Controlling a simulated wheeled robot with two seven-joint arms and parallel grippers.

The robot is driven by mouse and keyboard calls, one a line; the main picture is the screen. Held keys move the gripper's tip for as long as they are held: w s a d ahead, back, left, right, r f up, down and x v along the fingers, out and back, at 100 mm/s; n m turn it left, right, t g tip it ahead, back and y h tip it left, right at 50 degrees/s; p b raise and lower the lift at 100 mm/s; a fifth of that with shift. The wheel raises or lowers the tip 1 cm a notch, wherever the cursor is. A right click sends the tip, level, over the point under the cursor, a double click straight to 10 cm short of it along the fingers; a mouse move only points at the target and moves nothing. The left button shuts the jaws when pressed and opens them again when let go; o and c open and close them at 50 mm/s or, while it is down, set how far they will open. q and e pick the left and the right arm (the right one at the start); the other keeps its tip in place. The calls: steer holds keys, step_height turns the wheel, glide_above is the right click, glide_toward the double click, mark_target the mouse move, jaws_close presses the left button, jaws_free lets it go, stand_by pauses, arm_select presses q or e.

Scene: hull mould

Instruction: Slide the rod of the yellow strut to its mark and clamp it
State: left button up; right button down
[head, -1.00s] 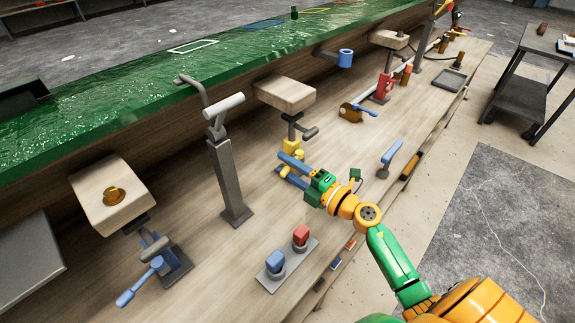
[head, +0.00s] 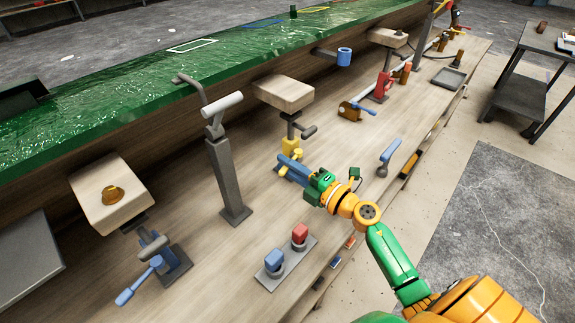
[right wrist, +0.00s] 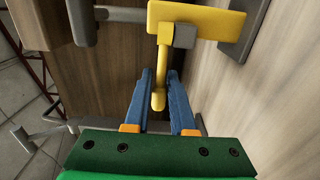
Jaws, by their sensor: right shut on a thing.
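The yellow strut (head: 290,146) stands on the bench under a pale wooden block (head: 284,93). A grey rod (head: 291,126) rises from its yellow body towards the block, with a grey side handle (head: 308,131). In the right wrist view the yellow body (right wrist: 195,22) has a grey pivot and a yellow clamp lever (right wrist: 158,97) hanging from it. My right gripper (head: 285,164) is at the strut's front, its blue fingers (right wrist: 159,100) shut on the lever's end. The gripper hides the strut's foot. I cannot make out a mark on the rod. My left gripper is out of view.
A tall grey post (head: 232,180) stands left of the strut. A blue strut (head: 155,258) is at the lower left and a red strut (head: 383,82) farther back. A plate with blue and red buttons (head: 286,262) lies in front. The green hull (head: 220,70) is above.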

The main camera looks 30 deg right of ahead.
stand_by(0.9)
steer(key=shift+d+f+n+y+b, duration=0.15)
steer(key=shift+n+y+b, duration=0.15)
steer(key=shift+y+b, duration=0.25)
steer(key=n+g+y+b, duration=0.1)
steer(key=y+b, duration=0.1)
steer(key=b, duration=0.1)
steer(key=s+d+n+g+y+b, duration=0.1)
steer(key=n+g+y+b, duration=0.2)
steer(key=n+y+b, duration=0.1)
steer(key=b, duration=0.1)
steer(key=shift+s+d+b, duration=0.3)
steer(key=shift+d+b, duration=0.05)
steer(key=shift+s+d+r+n+g+y+b, duration=0.15)
steer(key=shift+r+n+g+y+b, duration=0.1)
steer(key=shift+n+g+y+b, duration=0.4)
steer(key=shift+m, duration=0.25)
steer(key=c, duration=0.8)
jaws_free()
